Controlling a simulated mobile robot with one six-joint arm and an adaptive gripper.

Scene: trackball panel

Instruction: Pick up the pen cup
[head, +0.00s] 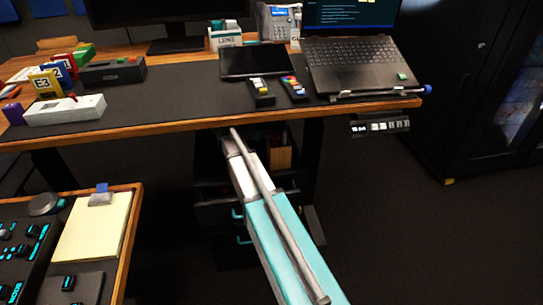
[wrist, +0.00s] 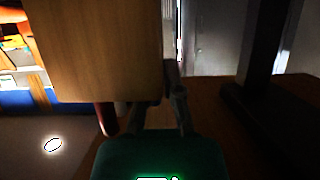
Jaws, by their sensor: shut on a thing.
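A brown wood-grained thing (wrist: 95,50) fills the upper left of the wrist view, close to the camera. It looks like the pen cup, but only a plain side shows, and its top runs out of the picture. My gripper (wrist: 142,110) is shut on it, with one finger along its right edge and the other low on its left, partly hidden. In the head view my arm reaches toward the space under the desk; the gripper's fingers are not clear there. A tan box-like thing (head: 280,155) shows beside the arm; I cannot tell whether it is the same thing.
The desk (head: 190,124) overhangs the arm's far end. A dark drawer unit (head: 217,214) stands below it. A laptop (head: 355,66) and a black tablet (head: 258,61) lie on top. A side table holds a notepad (head: 93,238). The floor at right is clear.

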